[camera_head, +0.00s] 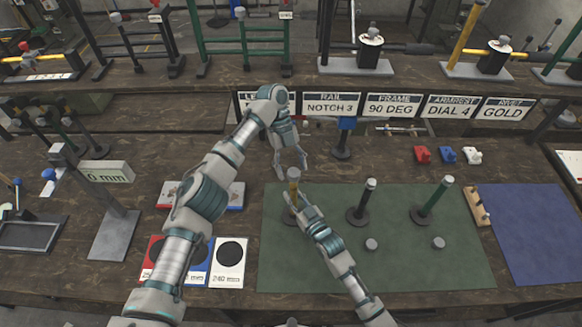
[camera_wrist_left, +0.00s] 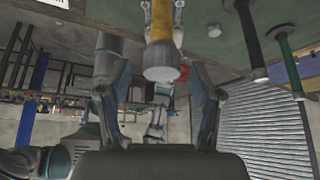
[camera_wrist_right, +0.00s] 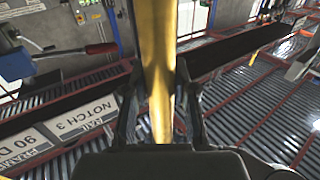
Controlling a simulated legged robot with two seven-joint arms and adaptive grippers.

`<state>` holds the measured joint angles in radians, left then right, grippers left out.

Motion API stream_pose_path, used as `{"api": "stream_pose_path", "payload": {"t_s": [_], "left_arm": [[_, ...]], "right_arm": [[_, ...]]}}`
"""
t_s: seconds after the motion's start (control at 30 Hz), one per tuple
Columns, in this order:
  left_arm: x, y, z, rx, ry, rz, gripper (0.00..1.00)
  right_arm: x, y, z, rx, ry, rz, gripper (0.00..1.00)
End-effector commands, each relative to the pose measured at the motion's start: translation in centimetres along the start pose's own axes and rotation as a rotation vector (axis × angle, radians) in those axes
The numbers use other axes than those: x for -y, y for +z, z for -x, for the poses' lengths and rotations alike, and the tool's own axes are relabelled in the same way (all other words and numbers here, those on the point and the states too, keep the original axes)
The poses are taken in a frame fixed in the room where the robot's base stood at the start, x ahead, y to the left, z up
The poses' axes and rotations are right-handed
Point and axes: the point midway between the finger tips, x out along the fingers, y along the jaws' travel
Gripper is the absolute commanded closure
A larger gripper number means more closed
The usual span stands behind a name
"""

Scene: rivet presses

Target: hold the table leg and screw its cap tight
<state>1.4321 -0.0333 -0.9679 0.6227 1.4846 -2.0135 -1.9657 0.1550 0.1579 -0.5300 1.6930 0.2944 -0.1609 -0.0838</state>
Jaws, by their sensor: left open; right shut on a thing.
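The gold table leg (camera_head: 294,187) stands upright on a dark round base near the left side of the green mat (camera_head: 400,272). My right gripper (camera_head: 299,208) is shut on the leg's shaft; the gold shaft (camera_wrist_right: 158,60) runs between its fingers in the right wrist view. A grey cap (camera_wrist_left: 161,66) sits on the leg's top end; how tight it is cannot be told. My left gripper (camera_head: 291,166) is open just above the cap. In the left wrist view, its two fingers (camera_wrist_left: 158,100) stand apart on either side of the cap end.
A black leg (camera_head: 365,203) and a green leg (camera_head: 434,199) stand to the right on the mat, with two loose grey caps (camera_head: 371,244) (camera_head: 438,243) in front. A wooden peg block (camera_head: 474,205) sits at the mat's right edge. Sign plates (camera_head: 331,104) stand behind.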

Motion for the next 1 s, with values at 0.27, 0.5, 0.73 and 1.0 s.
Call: {"api": "stream_pose_path", "payload": {"t_s": [0.27, 0.5, 0.73, 1.0], "left_arm": [[0.0, -1.7, 3.1, 0.003, -0.001, 0.001, 0.35], [0.1, -1.9, 3.4, 0.0, -0.002, 0.001, 0.35], [0.1, -2.0, 3.5, 0.007, -0.001, 0.041, 0.4], [0.2, -2.1, 4.0, 0.078, -0.011, 0.519, 0.4]], "right_arm": [[0.0, -0.1, 0.0, -0.002, 0.0, 0.001, 1.0], [0.0, -0.1, 0.0, -0.002, 0.0, 0.001, 1.0], [0.0, -0.1, 0.0, -0.002, 0.0, 0.001, 1.0], [0.0, -0.1, 0.0, -0.002, 0.0, 0.001, 1.0]]}}
